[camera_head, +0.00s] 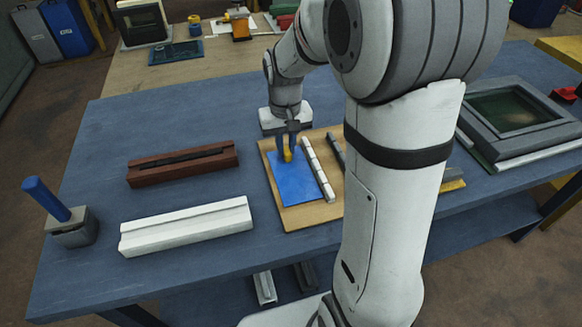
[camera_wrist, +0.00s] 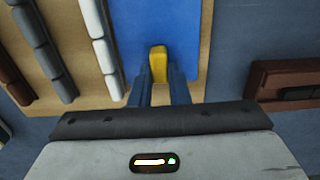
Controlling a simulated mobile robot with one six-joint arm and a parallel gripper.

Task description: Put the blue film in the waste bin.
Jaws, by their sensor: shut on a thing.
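The blue film (camera_head: 293,182) is a flat blue sheet with a yellow tab (camera_head: 287,155) at its far edge. It lies on a tan board (camera_head: 325,213) on the blue table. My gripper (camera_head: 287,147) points down at the tab and is shut on it. In the wrist view the blue film (camera_wrist: 213,35) lies beyond my gripper (camera_wrist: 159,72), with the yellow tab (camera_wrist: 158,58) between the fingertips. A blue bin-like container (camera_head: 70,27) stands on the floor at the far left; I cannot tell whether it is the waste bin.
A white segmented strip (camera_head: 318,168) lies beside the film. A brown rail (camera_head: 183,165) and a white rail (camera_head: 186,226) lie to the left. A blue-handled tool (camera_head: 70,230) stands near the left edge. A grey frame (camera_head: 520,115) lies at the right.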

